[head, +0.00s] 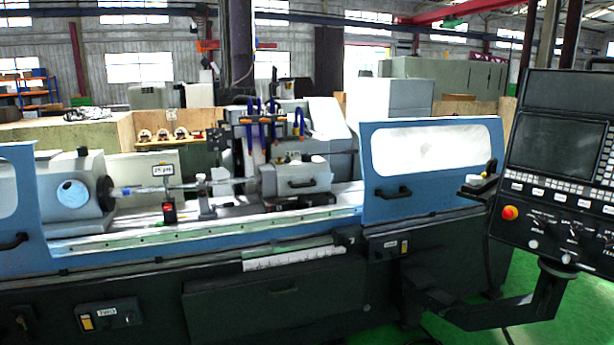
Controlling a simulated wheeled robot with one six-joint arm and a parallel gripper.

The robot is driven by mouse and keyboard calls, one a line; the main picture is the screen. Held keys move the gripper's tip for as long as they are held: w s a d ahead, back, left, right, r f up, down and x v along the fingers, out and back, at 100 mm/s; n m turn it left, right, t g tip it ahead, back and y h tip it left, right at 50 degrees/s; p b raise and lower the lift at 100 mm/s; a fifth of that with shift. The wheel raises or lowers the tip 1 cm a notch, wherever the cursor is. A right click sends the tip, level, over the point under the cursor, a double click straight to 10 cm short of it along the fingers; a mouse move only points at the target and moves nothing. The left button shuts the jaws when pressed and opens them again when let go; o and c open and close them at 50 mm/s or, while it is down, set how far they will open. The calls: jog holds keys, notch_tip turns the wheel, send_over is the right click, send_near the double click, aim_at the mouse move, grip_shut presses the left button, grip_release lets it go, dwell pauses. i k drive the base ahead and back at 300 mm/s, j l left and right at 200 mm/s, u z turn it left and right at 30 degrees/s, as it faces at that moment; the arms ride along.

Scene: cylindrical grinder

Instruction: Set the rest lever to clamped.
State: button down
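A blue and dark cylindrical grinder (130,240) fills the middle of the head view. A grey rest-like support (206,203) stands on its bed, close to a thin horizontal workpiece (232,184). A small black block with a red mark (169,208) stands to its left. I cannot make out which part is the rest lever, nor its position. My gripper is not in view.
A control panel (555,170) with a red button stands at the right on a dark arm (500,315). Blue sliding doors with windows (430,150) flank the open work area. A chuck (105,193) is at the left, a tailstock-like unit (295,180) at the right. Green floor (570,320) shows lower right.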

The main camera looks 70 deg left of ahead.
aim_at(229, 205)
jog(key=u, duration=2.95)
